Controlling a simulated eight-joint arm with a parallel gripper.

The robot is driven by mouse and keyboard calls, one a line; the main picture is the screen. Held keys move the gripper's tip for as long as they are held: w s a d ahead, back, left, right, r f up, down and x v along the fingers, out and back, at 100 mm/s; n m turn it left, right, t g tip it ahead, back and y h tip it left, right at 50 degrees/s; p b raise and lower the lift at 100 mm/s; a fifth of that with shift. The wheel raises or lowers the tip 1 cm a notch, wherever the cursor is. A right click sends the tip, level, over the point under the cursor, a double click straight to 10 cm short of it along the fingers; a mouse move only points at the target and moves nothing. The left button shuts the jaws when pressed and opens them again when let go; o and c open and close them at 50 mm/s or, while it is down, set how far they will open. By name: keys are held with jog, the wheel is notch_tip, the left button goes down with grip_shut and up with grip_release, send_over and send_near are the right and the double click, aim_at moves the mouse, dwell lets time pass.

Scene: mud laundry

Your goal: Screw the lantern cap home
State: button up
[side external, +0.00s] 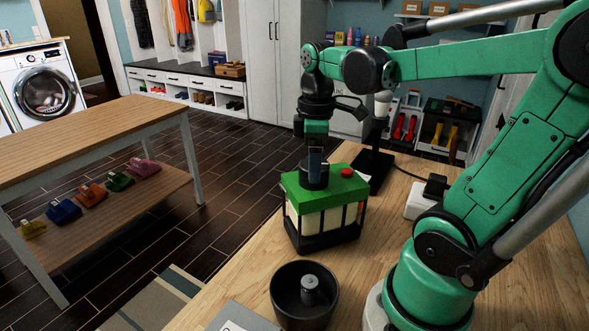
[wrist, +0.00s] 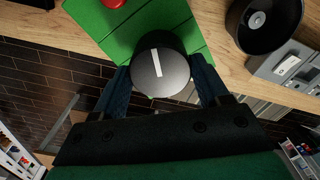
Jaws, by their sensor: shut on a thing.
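The lantern (side external: 325,222) stands on the wooden bench, with a green top, cream panels and a black frame. A red button (side external: 347,172) sits on its top. The dark round cap (side external: 314,176) is on the green top, and its face with a white line shows in the wrist view (wrist: 160,74). My gripper (side external: 315,160) points down over the lantern, its two blue fingers on either side of the cap. In the wrist view, my gripper (wrist: 160,85) is shut on the cap. The thread under the cap is hidden.
A black bowl (side external: 304,317) with a grey knobbed piece (side external: 310,284) in it stands in front of the lantern. A black stand (side external: 374,165) is behind it, and a white plug block (side external: 420,202) lies to the right. A grey plate (side external: 240,318) lies at the bench's front edge.

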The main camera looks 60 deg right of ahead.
jog(key=shift+m, duration=0.4)
grip_shut()
jog(key=shift+m, duration=1.2)
jog(key=m, duration=0.2)
jog(key=shift+f+m, duration=0.1)
jog(key=shift+m, duration=0.3)
jog(key=m, duration=0.3)
